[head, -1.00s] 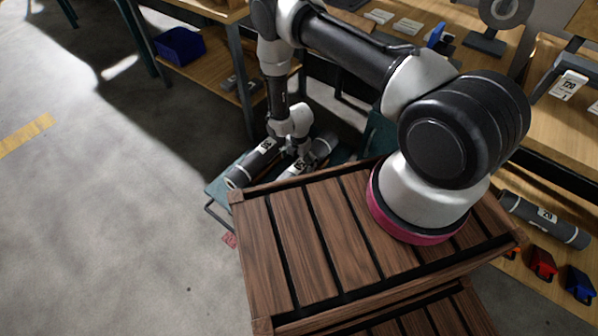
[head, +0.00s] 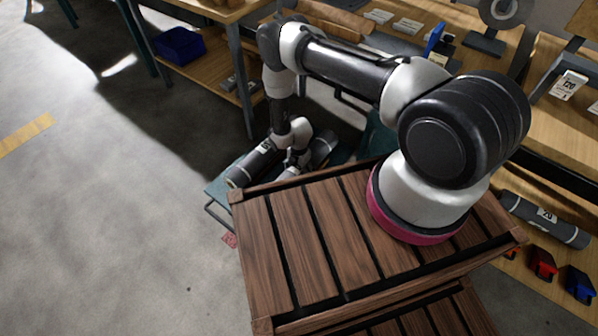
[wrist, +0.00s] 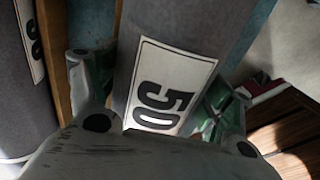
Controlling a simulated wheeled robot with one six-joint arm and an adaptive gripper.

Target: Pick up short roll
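Two grey rolls lie side by side on a low teal cart (head: 216,192) behind the wooden crate. The left roll (head: 247,168) shows its end and label; the right roll (head: 323,146) is partly hidden by my gripper (head: 294,163). In the wrist view, my gripper (wrist: 155,95) has one finger on each side of a grey roll (wrist: 175,25) with a white "50" label. The fingers look open around it, with a small gap at the left; firm contact cannot be seen. Another labelled roll (wrist: 20,90) lies to its left. I cannot tell the rolls' full lengths.
A slatted wooden crate (head: 325,240) fills the near middle. A wooden strip (wrist: 55,40) separates the rolls. Shelves stand behind, with a blue bin (head: 180,46). Another grey roll (head: 545,218) lies at right. Open floor (head: 110,220) is at left.

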